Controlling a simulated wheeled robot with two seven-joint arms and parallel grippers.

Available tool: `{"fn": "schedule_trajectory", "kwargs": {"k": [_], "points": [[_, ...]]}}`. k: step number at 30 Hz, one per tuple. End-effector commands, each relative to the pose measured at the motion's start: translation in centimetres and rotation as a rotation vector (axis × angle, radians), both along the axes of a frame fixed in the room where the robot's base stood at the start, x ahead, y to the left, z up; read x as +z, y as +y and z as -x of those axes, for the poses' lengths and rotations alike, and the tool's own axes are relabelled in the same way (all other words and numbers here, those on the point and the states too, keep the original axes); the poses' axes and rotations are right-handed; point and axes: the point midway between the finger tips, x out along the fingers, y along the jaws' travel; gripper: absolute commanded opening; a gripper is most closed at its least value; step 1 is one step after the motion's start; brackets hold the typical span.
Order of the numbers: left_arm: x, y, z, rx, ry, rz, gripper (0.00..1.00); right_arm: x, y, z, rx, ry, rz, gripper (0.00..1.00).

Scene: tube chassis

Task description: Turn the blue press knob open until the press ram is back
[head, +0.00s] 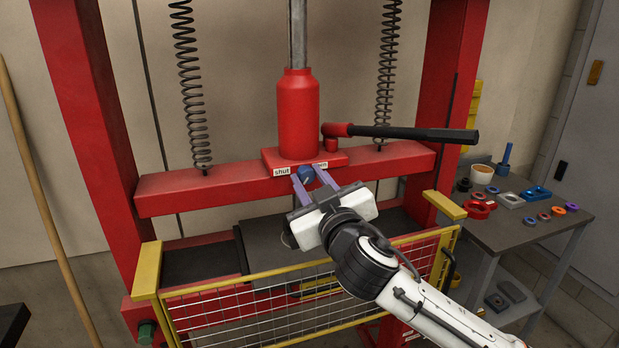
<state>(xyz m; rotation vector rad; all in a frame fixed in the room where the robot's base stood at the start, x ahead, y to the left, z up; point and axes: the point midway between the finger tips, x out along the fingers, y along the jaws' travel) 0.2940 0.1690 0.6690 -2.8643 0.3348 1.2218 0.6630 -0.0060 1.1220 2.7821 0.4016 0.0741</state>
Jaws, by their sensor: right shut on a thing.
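The blue press knob (306,174) sits at the foot of the red jack, between a "shut" label on its left and another, partly hidden label on its right. My right gripper (309,176) comes in from the lower right and is shut on the knob, one purple finger on each side. The press ram (297,35) is the grey rod that rises from the top of the red jack body (298,110); its upper end is out of view. My left gripper is not in view.
A yellow-framed mesh guard (250,305) stands in front of the press bed, below my right arm. A black pump handle (410,133) juts right from the jack. Coil springs (190,85) hang on both sides. A side table (500,228) with several small parts stands at right.

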Motion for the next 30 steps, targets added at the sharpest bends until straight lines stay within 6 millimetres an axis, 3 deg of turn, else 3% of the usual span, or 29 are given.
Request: {"fn": "schedule_trajectory", "kwargs": {"k": [12,30], "points": [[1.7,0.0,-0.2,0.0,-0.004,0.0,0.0,0.1,-0.1,0.0,-0.001,-0.118,0.368,0.04],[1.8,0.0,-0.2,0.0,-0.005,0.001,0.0,-0.5,-0.1,0.0,0.003,-0.287,0.914,0.04]]}}
